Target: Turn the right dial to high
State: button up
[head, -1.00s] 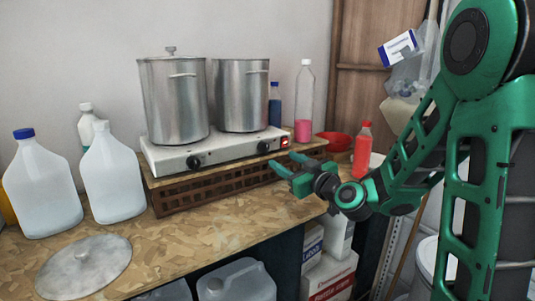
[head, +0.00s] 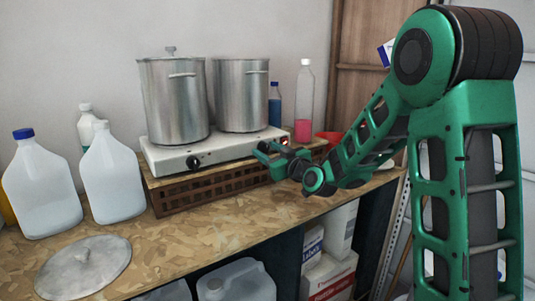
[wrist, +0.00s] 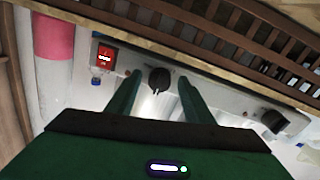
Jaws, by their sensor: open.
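The silver hotplate (head: 165,160) has two black dials on its front. The left dial (head: 193,162) is clear in the head view. The right dial, beside the red lit switch, is mostly hidden behind my gripper there. In the wrist view, which looks turned over, the right dial (wrist: 159,79) shows between my green fingers, and the left dial (wrist: 274,121) is at the right. My gripper (head: 265,153) is open at the hotplate's front right; it also shows in the wrist view (wrist: 160,80). I cannot tell whether the fingers touch the dial. Its setting is not readable.
Two steel pots (head: 178,100) stand on the hotplate, which rests on a slatted wooden crate (head: 200,190). A bottle of pink liquid (head: 303,105) and a red bowl stand to the right. White jugs (head: 112,180) and a lid (head: 85,265) are at the left.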

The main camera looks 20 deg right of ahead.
jog(key=c, duration=1)
jog(key=shift+c, duration=0.2)
jog(key=shift+m, duration=0.3)
jog(key=m, duration=0.9)
jog(key=shift+d+g, duration=0.1)
jog(key=shift+g, duration=0.2)
jog(key=shift+m, duration=1.8)
jog(key=shift+d, duration=0.1)
